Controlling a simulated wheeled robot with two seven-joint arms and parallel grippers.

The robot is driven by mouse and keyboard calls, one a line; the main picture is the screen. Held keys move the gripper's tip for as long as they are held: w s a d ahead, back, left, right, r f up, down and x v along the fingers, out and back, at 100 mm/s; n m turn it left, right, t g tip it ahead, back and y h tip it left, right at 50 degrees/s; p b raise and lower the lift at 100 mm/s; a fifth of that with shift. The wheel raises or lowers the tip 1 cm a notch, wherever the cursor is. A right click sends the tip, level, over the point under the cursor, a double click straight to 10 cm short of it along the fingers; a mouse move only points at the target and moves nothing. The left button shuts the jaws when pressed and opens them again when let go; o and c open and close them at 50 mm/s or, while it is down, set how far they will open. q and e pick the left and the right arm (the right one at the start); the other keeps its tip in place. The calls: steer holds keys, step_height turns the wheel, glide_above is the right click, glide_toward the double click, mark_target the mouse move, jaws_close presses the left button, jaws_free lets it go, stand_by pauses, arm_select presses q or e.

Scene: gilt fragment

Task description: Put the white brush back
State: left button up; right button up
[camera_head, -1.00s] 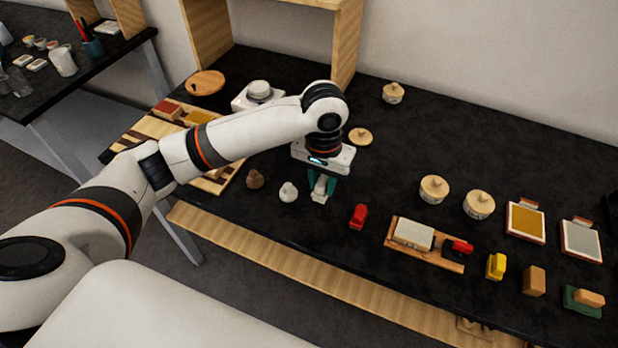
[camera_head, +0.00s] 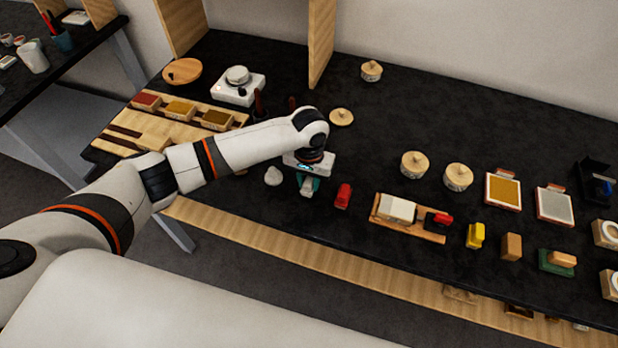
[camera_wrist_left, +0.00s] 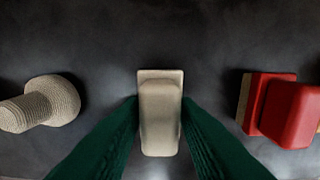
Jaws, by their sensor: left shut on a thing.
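The white brush (camera_head: 307,189) is at the front of the black table, between a white knobbed piece and a red brush. My left gripper (camera_head: 308,183) points down over it and is shut on it. In the left wrist view the white brush (camera_wrist_left: 160,115) stands between the green fingers of my left gripper (camera_wrist_left: 160,125), which press on its sides. Whether its base touches the table is hard to tell. My right gripper is not in view.
The white knobbed piece (camera_head: 273,176) is close on the left, the red brush (camera_head: 343,195) close on the right. A wooden tray (camera_head: 380,217) with a white block lies further right, then a yellow brush (camera_head: 475,235). Lidded pots (camera_head: 414,164) stand behind.

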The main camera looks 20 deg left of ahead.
mark_target(309, 180)
arm_select(q)
steer(key=shift+f, duration=0.2)
steer(key=o, duration=0.9)
steer(key=shift+r, duration=0.1)
step_height(309, 180, up, 12)
steer(key=shift+r+b, duration=0.1)
steer(key=shift+b, duration=0.6)
